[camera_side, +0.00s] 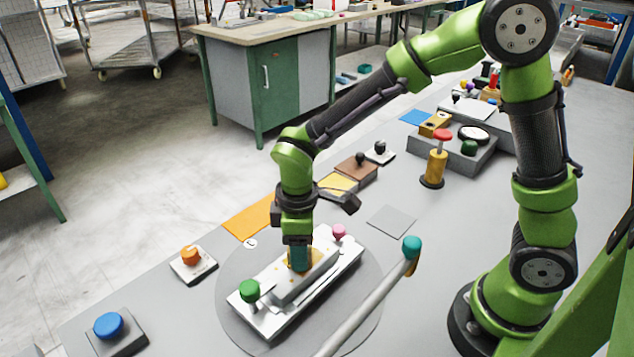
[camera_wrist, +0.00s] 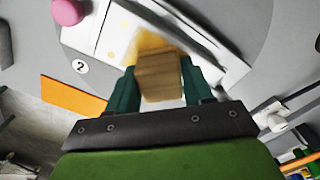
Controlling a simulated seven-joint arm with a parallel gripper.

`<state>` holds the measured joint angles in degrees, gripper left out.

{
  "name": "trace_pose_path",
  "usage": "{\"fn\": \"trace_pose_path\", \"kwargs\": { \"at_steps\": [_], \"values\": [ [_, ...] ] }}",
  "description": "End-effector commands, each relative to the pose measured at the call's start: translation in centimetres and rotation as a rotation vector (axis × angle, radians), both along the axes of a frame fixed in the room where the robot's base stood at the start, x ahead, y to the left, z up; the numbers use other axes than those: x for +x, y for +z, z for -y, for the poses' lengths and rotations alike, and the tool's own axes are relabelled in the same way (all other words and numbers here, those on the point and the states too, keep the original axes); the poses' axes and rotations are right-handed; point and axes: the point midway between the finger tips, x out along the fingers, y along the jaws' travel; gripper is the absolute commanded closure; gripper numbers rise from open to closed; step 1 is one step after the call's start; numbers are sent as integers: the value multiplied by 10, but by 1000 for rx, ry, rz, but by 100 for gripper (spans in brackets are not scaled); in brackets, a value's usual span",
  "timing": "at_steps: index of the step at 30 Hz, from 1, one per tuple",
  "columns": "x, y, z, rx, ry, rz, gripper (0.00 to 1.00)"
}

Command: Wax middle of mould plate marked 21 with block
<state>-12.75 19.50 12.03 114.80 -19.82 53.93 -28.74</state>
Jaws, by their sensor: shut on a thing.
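The mould plate (camera_side: 343,257) is a pale metal plate with a raised middle, a green knob (camera_side: 250,290) at its near end and a pink knob (camera_side: 338,231) at its far end. I cannot read a 21 on it. My gripper (camera_side: 299,262) points down over its raised middle. In the wrist view, my gripper (camera_wrist: 160,85) is shut on a tan block (camera_wrist: 160,75). An amber patch (camera_wrist: 147,44) shows on the plate around the block's lower end. The block seems to touch the plate, but its contact face is hidden.
The plate lies on a round grey disc (camera_side: 232,293) with a white round label (camera_wrist: 80,66) reading 2. A lever with a teal knob (camera_side: 412,247) stands to the right. Orange (camera_side: 190,255) and blue (camera_side: 108,325) buttons are at left. A flat grey square (camera_side: 391,221) lies behind.

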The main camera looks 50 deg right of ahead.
Motion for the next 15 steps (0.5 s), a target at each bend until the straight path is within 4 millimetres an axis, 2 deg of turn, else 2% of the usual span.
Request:
{"fn": "trace_pose_path", "kwargs": {
  "at_steps": [10,15],
  "values": [
    [0,0,-32,1,2,-1,73],
    [0,25,-30,1,-2,3,73]
  ]
}}
